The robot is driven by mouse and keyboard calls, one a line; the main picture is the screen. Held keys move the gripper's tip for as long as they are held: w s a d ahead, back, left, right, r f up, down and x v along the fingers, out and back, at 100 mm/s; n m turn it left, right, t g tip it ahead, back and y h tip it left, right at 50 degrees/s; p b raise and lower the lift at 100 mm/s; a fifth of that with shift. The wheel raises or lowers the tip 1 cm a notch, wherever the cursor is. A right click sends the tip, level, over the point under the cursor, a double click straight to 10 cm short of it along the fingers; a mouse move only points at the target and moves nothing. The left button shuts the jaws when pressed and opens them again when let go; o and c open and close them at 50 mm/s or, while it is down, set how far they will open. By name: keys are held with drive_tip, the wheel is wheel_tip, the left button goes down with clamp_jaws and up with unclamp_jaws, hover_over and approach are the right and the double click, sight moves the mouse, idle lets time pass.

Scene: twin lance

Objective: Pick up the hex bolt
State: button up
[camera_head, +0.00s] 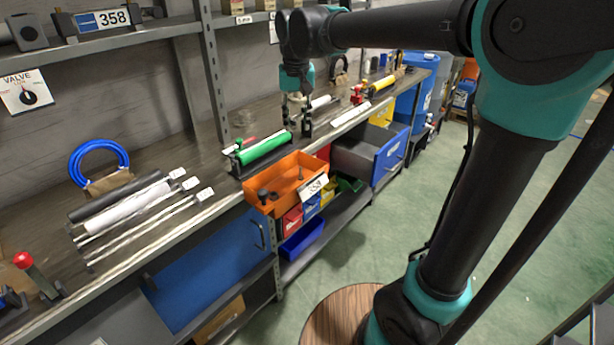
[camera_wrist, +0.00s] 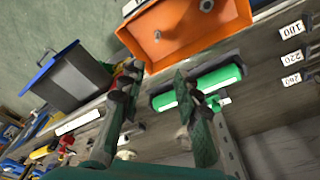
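An orange bin (camera_head: 287,184) stands at the front edge of the bench; it also shows at the top of the wrist view (camera_wrist: 190,42). A small dark upright piece in it (camera_head: 300,173) looks like the hex bolt; in the wrist view a small bolt-like piece (camera_wrist: 158,37) stands on the bin floor. Darker round pieces (camera_head: 263,192) lie at the bin's near-left end. My gripper (camera_head: 298,128) is above the bench, behind and above the bin, fingers pointing down. In the wrist view its fingers (camera_wrist: 156,78) are apart with nothing between them.
A green roll (camera_head: 264,149) in a dark holder lies right behind the bin. A blue-fronted drawer (camera_head: 388,156) juts out to the right. Rods and tubes (camera_head: 125,207) lie on the bench at left, with a blue coil (camera_head: 99,160). A shelf (camera_head: 110,40) overhangs the back.

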hover_over(300, 168)
drive_tip(key=f, duration=1.1)
drive_tip(key=shift+w+a+f, duration=0.15)
drive_tip(key=shift+a+f, duration=0.15)
drive_tip(key=shift+w+d+f, duration=0.1)
drive_tip(key=shift+d+f, duration=0.1)
drive_tip(key=shift+f, duration=1.2)
drive_tip(key=shift+d+f, duration=0.15)
drive_tip(key=shift+f, duration=1.2)
clamp_jaws()
